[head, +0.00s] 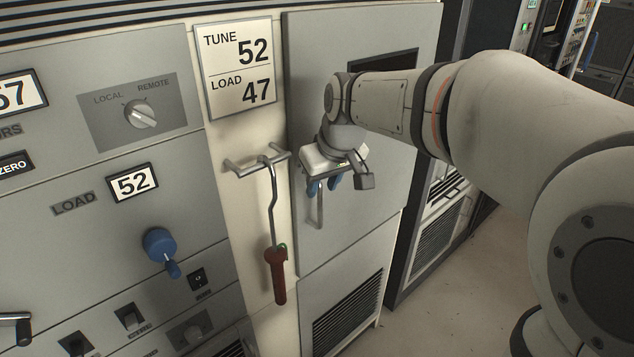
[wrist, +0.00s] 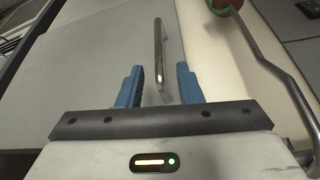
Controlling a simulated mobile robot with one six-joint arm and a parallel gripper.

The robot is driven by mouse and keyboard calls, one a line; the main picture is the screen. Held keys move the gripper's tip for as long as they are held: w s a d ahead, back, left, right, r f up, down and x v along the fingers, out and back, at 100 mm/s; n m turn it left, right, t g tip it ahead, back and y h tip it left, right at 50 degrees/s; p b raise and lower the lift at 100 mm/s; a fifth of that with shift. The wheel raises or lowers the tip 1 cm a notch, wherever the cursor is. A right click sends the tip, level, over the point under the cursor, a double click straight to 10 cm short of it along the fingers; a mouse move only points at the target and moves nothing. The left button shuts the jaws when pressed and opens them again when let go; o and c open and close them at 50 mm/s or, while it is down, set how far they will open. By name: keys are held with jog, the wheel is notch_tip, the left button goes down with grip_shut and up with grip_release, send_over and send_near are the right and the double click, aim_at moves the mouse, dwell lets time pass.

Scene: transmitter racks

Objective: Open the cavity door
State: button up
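The cavity door (head: 345,200) is a grey panel on the right part of the cabinet front, and it looks shut. Its handle (head: 320,207) is an upright metal bar near the door's left edge. My gripper (head: 335,186) is in front of the door, close to the top of the handle and partly covering it. In the wrist view my gripper (wrist: 158,88) is open, with its two blue fingers apart. The handle (wrist: 158,55) shows between and beyond the fingertips. I cannot tell whether a finger touches it.
A metal hook rod with a red grip (head: 276,275) hangs from a bracket (head: 256,161) just left of the door. A TUNE/LOAD sign (head: 237,68) is above it. A blue knob (head: 159,243) sits on the left panel. Bare floor (head: 440,295) lies to the right.

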aim_at(318, 198)
jog(key=x, duration=0.5)
jog(key=shift+w+f, duration=0.1)
jog(key=shift+f, duration=0.2)
jog(key=shift+c, duration=0.4)
grip_shut()
